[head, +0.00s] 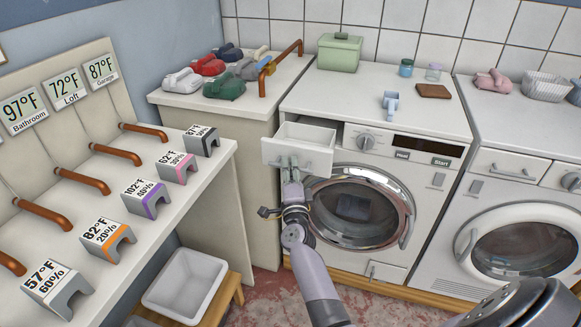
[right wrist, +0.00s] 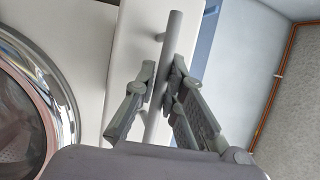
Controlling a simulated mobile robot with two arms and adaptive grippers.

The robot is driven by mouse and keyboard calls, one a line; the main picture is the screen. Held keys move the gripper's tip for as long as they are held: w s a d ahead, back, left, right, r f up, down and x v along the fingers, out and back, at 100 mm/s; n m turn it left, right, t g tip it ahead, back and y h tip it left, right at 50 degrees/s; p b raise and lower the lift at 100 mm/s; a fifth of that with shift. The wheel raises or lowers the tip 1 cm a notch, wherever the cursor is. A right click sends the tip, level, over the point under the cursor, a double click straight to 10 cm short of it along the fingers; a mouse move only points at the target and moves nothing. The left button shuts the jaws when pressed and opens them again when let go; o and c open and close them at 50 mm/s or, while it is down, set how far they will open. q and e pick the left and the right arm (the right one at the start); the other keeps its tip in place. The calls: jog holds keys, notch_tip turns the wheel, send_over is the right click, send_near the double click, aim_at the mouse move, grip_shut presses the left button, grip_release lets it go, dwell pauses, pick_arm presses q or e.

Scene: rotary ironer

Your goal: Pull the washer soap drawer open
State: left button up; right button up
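The washer (head: 350,130) stands in the middle of the head view. Its white soap drawer (head: 305,138) is pulled out at the upper left of its front, and its open top shows an empty-looking inside. My right gripper (head: 289,165) is at the drawer's front. In the right wrist view, the grey bar handle (right wrist: 174,32) runs between the two fingers of my right gripper (right wrist: 164,68). The fingertips close on the bar from both sides. My left gripper is in neither view.
The washer's round door (head: 358,207) is shut, just right of my arm. A second machine (head: 520,190) stands to the right.

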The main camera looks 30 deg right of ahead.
jog(key=o, duration=0.4)
jog(key=v, duration=0.7)
jog(key=shift+s+a+f, duration=0.1)
jog(key=shift+s, duration=0.1)
dwell(0.4)
